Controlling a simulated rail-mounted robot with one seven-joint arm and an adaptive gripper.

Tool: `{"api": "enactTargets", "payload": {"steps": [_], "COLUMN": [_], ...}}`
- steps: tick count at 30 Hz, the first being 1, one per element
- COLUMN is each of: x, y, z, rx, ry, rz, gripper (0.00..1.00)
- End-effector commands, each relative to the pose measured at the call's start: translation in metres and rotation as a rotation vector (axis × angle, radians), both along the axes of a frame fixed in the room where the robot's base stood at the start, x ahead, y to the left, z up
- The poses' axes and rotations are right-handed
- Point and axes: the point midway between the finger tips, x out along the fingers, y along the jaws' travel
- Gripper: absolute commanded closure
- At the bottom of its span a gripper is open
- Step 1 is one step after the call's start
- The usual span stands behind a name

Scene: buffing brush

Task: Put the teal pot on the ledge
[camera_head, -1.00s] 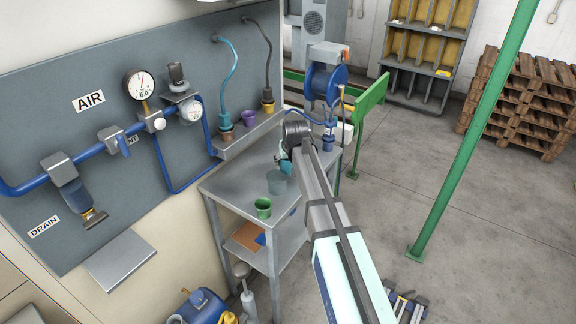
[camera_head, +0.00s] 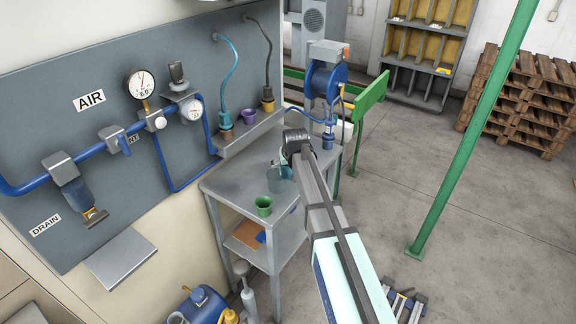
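The teal pot (camera_head: 275,182) stands upright on the grey bench top (camera_head: 232,186), partly behind my arm. The ledge (camera_head: 240,136) is a narrow grey shelf along the wall panel, behind and above the bench. My gripper (camera_head: 283,168) is low over the bench, right at the teal pot. It is mostly hidden by my arm, so I cannot tell whether its fingers are open or shut, or whether they touch the pot.
A green pot (camera_head: 263,206) stands on the bench in front of the teal pot.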

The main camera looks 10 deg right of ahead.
Motion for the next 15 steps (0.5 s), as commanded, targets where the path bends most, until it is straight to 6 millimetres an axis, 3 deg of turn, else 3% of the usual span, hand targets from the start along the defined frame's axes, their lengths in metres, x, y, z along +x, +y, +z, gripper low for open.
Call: {"api": "enactTargets", "payload": {"steps": [8,15], "x": [-0.004,-0.023], "y": [0.0,-0.001], "z": [0.009,0.04], "rx": [0.0,0.0], "ry": [-0.002,-0.003], "rz": [0.0,0.0], "gripper": [0.03,0.03]}}
